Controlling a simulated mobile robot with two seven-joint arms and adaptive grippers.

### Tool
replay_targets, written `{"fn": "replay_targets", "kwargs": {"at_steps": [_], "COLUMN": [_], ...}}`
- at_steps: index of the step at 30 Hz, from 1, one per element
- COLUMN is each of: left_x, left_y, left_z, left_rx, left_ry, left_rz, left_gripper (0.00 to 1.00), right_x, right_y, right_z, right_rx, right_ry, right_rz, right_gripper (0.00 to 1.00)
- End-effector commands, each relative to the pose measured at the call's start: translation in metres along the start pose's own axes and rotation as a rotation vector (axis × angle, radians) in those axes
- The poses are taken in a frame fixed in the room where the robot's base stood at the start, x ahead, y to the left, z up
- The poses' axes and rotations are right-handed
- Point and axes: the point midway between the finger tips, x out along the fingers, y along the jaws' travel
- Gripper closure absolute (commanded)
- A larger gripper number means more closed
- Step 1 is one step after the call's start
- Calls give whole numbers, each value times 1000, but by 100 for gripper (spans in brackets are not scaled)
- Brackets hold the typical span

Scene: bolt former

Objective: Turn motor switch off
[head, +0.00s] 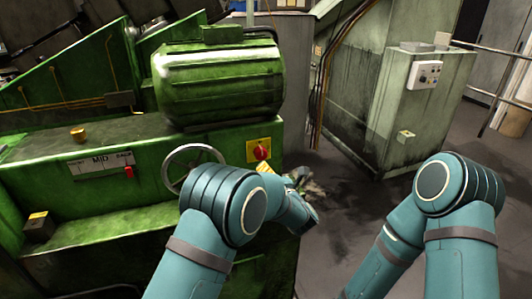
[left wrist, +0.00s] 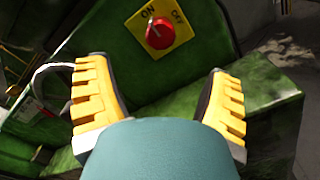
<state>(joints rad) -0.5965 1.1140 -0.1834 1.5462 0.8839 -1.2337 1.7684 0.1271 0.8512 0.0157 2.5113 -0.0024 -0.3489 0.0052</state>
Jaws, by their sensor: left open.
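The motor switch is a red rotary knob (head: 261,151) on a yellow plate, on the right end of the green machine's front. In the left wrist view the red knob (left wrist: 160,33) sits below the printed words ON and OFF. A small pale mark on the knob seems to lie toward ON, but I cannot be sure. My left gripper (left wrist: 158,75) is open and empty, its yellow-padded fingers spread below the plate and apart from the knob. In the head view it is mostly hidden behind my left arm. My right gripper is out of view.
A green motor housing (head: 218,82) sits above the switch. A grey handwheel (head: 190,165) is left of it, and a small red lever (head: 128,172) farther left. A pale control cabinet (head: 412,110) stands at the right. The floor between machine and cabinet is mostly open.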

Motion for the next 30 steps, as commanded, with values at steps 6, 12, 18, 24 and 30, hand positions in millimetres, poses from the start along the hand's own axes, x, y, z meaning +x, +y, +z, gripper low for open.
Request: {"fn": "replay_targets", "kwargs": {"at_steps": [6,12,18,24,30], "left_x": [43,79,105,117,119], "left_y": [0,-1,-1,0,0], "left_z": [-1,-1,-1,-1,-1], "left_rx": [1,2,3,4,4], "left_ry": [0,1,0,0,0], "left_rz": [1,0,0,-1,-3], "left_gripper": [19,19,19,19,19], "right_x": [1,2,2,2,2], "right_y": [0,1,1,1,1], "right_z": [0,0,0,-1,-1], "right_rx": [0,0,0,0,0], "right_ry": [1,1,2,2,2], "right_rz": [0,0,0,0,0], "right_gripper": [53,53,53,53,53]}}
